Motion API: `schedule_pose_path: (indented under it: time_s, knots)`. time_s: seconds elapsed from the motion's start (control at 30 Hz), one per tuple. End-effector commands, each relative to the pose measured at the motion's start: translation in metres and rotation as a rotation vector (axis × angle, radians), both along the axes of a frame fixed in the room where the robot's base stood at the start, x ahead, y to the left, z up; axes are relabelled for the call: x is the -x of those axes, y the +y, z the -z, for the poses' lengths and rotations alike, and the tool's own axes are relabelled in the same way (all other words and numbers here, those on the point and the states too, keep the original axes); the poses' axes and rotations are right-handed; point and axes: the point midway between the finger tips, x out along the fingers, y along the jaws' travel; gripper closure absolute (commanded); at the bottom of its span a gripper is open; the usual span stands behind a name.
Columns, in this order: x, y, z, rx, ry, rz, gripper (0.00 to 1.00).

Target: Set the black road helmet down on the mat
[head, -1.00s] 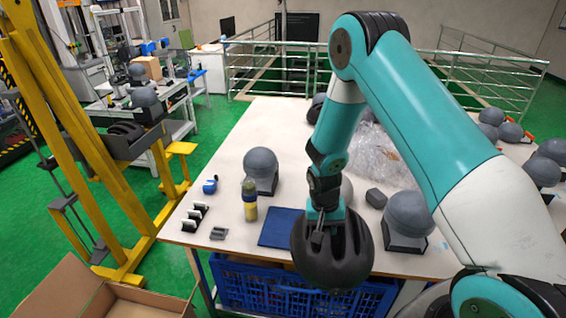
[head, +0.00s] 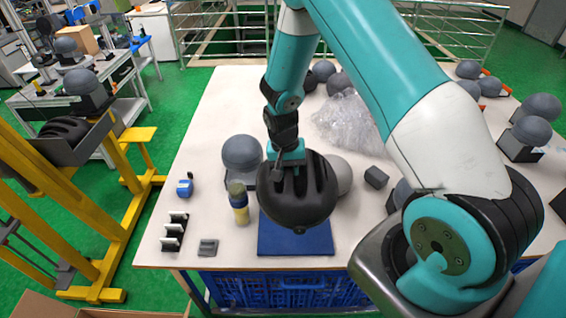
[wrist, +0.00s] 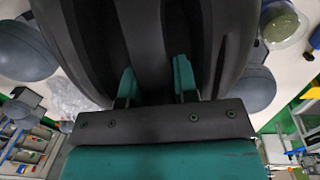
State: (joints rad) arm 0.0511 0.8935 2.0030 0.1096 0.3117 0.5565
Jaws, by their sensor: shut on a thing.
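The black road helmet (head: 297,200) hangs from my gripper (head: 287,163) in the head view. In the wrist view the helmet (wrist: 225,40) fills the upper middle, and my gripper's teal fingers (wrist: 157,85) are shut on one of its ribs between vents. The blue mat (head: 290,241) lies flat on the table near its front edge. The helmet is in front of the mat's upper part in the head view and hides it. I cannot tell how high the helmet is above the mat.
Left of the mat stand a yellow-and-grey bottle (head: 239,203) and a grey headform (head: 241,153). A blue device (head: 185,187) and a black rack (head: 174,232) lie farther left. A grey block (head: 376,177) and plastic wrap (head: 345,120) are to the right and behind.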

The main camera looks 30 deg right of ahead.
Motion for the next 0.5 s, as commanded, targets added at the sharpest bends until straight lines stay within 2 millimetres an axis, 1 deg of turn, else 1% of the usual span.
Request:
schedule_pose_path:
  time_s: [0.03,0.5]
  knots:
    - [0.0,0.001,0.008,0.0,0.0,-0.002,1.0]
    - [0.0,0.0,0.077,0.0,0.0,0.0,1.0]
